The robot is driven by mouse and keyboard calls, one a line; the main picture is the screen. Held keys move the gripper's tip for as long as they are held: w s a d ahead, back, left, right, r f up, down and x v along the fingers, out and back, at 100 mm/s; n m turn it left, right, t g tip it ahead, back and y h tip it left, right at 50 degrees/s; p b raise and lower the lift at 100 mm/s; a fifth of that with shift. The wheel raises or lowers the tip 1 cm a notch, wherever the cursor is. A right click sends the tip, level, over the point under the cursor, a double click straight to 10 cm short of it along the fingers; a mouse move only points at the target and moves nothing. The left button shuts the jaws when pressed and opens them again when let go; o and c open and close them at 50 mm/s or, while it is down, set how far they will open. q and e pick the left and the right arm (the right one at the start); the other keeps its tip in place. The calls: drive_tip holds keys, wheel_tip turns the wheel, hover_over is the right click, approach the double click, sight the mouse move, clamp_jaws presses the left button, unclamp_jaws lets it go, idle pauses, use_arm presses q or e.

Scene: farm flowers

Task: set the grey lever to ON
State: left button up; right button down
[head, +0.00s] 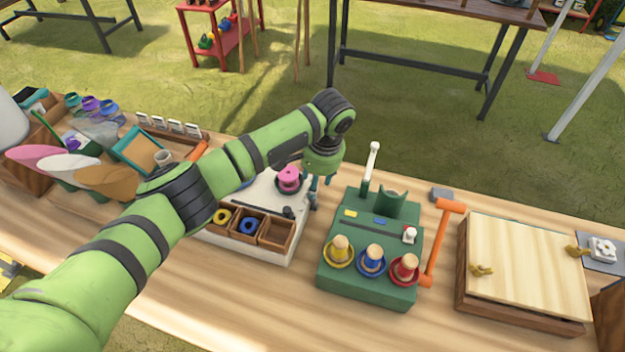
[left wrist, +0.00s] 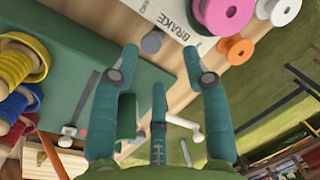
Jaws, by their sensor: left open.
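No lever shows a readable ON mark, and I cannot tell for certain which is the grey lever. A tall pale-handled lever (head: 373,158) stands upright at the back of the green box (head: 345,285); a pale rod (left wrist: 184,122) shows in the left wrist view. A small white-tipped lever (head: 410,235) sits on the box's right side. A dark grey knob (head: 289,211) is on the white board (head: 262,196) beside the box; a grey round end (left wrist: 152,42) shows near the word BRAKE. My left gripper (head: 318,195) is open and empty, fingers down, between board and box.
Yellow, blue and red spools (head: 372,260) sit along the box's front. A pink spool (head: 289,178) stands on the board close to my left gripper. An orange handle (head: 438,245) is right of the box, before a wooden-lidded case (head: 525,265). Some front tabletop is clear.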

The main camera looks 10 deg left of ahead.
sight(313, 202)
use_arm(q)
drive_tip(key=f, duration=0.1)
drive_tip(key=s+f, duration=0.1)
drive_tip(key=f+p, duration=0.1)
drive_tip(key=f, duration=0.1)
drive_tip(key=shift+s+a, duration=0.2)
drive_tip(key=shift+a, duration=0.15)
drive_tip(key=shift+w+f, duration=0.35)
drive_tip(key=shift+f, duration=0.55)
drive_tip(key=shift+a+f, duration=0.1)
drive_tip(key=shift+f, duration=0.05)
drive_tip(key=c, duration=0.8)
clamp_jaws()
use_arm(e)
drive_tip(key=shift+g, duration=0.3)
drive_tip(key=shift+s+d+r, duration=0.15)
drive_tip(key=shift+s, duration=0.7)
drive_tip(key=shift+s+d+r, duration=0.1)
drive_tip(key=shift+s+r, duration=0.1)
drive_tip(key=shift+s, duration=0.65)
drive_tip(key=shift+s+d+r, duration=0.15)
drive_tip(key=shift+s, duration=0.7)
